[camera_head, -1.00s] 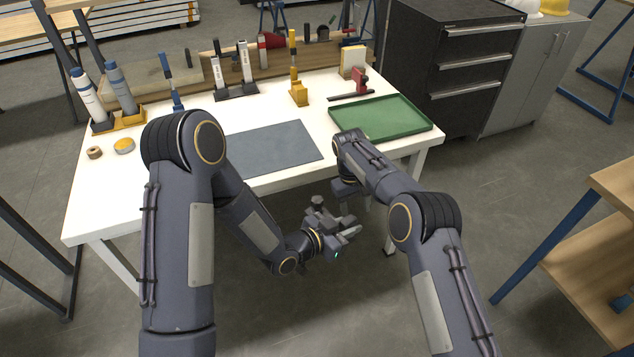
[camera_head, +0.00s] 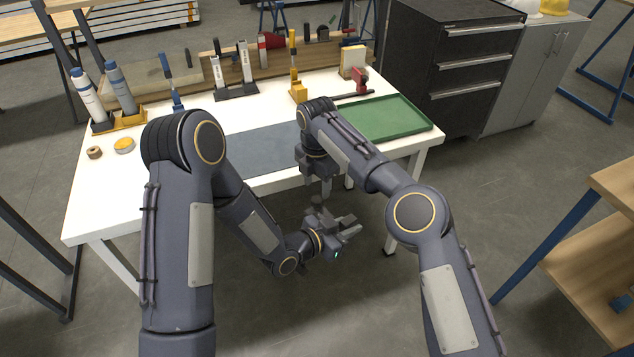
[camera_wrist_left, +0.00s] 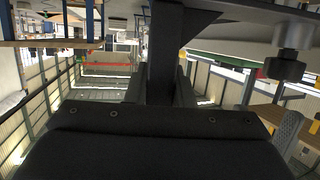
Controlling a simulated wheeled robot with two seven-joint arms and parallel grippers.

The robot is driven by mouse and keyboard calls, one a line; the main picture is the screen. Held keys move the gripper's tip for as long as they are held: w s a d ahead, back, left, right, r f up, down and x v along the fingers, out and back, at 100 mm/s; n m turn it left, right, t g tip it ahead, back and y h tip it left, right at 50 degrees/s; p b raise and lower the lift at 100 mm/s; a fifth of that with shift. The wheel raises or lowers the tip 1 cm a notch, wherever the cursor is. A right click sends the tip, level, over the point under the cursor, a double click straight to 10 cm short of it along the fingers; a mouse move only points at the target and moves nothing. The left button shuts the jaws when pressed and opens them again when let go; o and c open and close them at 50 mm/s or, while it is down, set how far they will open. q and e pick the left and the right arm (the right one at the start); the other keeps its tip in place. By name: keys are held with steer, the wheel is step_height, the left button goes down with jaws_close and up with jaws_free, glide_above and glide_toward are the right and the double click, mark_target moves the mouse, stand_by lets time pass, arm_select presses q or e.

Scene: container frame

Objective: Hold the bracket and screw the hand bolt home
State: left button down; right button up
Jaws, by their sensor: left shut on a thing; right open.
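My left gripper (camera_head: 344,228) is below and in front of the table's front edge, shut on the grey bracket (camera_head: 322,220). In the left wrist view, the dark bracket (camera_wrist_left: 165,50) stands between the two fingers. My right gripper (camera_head: 318,187) is open, fingers pointing down, just above the bracket. The fingers and bracket overlap the bolt in the head view, so I cannot tell whether they touch it.
The white table (camera_head: 100,205) carries a grey mat (camera_head: 262,150), a green tray (camera_head: 400,118), bottles in a yellow holder (camera_head: 130,122) and several upright tools along the back. A black drawer cabinet (camera_head: 455,60) stands behind right. The floor in front of the table is clear.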

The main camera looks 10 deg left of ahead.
mark_target(317, 199)
steer(key=shift+f, duration=0.1)
steer(key=shift+f, duration=3.95)
steer(key=c, duration=1)
steer(key=m, duration=2.1)
steer(key=o, duration=1.1)
